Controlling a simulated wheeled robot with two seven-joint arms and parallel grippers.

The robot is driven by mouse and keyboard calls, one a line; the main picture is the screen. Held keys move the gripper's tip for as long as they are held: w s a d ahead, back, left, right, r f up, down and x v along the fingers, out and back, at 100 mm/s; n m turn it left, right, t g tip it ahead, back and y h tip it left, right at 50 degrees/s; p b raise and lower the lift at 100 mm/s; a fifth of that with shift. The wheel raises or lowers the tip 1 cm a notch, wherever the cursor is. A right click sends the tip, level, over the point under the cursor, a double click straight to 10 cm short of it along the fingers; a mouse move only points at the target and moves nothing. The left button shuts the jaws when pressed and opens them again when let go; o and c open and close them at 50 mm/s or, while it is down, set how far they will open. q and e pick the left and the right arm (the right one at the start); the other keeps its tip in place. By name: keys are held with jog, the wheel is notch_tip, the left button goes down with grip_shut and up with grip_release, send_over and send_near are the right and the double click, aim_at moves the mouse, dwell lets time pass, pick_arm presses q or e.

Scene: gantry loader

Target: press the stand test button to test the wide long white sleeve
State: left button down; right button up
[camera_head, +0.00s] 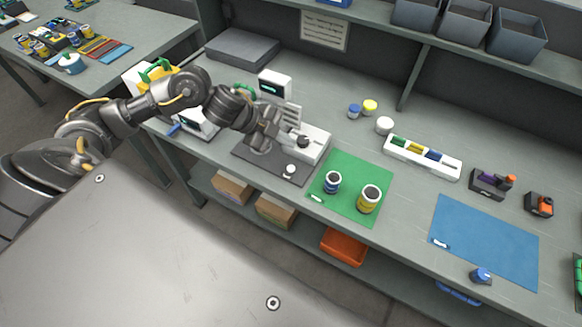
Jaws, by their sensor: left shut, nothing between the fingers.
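A white test stand (314,147) with an upright display head (275,85) is at the middle of the bench, on or against a dark grey mat (247,155). A dark round part shows on its base. My left gripper (277,140) is shut and empty, low over the left side of the stand base. It hides part of the stand, and I cannot tell whether it touches a button. A small white piece (289,171) is at the mat's front right. A larger white cylinder (385,126) stands behind the green mat. I cannot tell which is the wide long white sleeve.
A green mat (346,169) holds a blue-and-white cylinder (333,182) and a yellow one (369,198). A white tray (423,157) with coloured parts, two small dark fixtures and a blue mat (485,242) lie right. A shelf with grey bins (464,22) overhangs the back.

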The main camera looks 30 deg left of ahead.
pick_arm(q)
jog(key=b, duration=0.8)
send_over(287, 168)
notch_tip(287, 168, down, 7)
jog(key=shift+f, duration=0.9)
jog(key=shift+f, duration=0.1)
dwell(1.0)
jog(key=shift+f+b, duration=0.3)
jog(key=shift+b, duration=0.05)
jog(key=shift+f, duration=0.4)
dwell(0.5)
dwell(0.3)
jog(key=shift+r+p, duration=0.75)
jog(key=shift+r, duration=0.05)
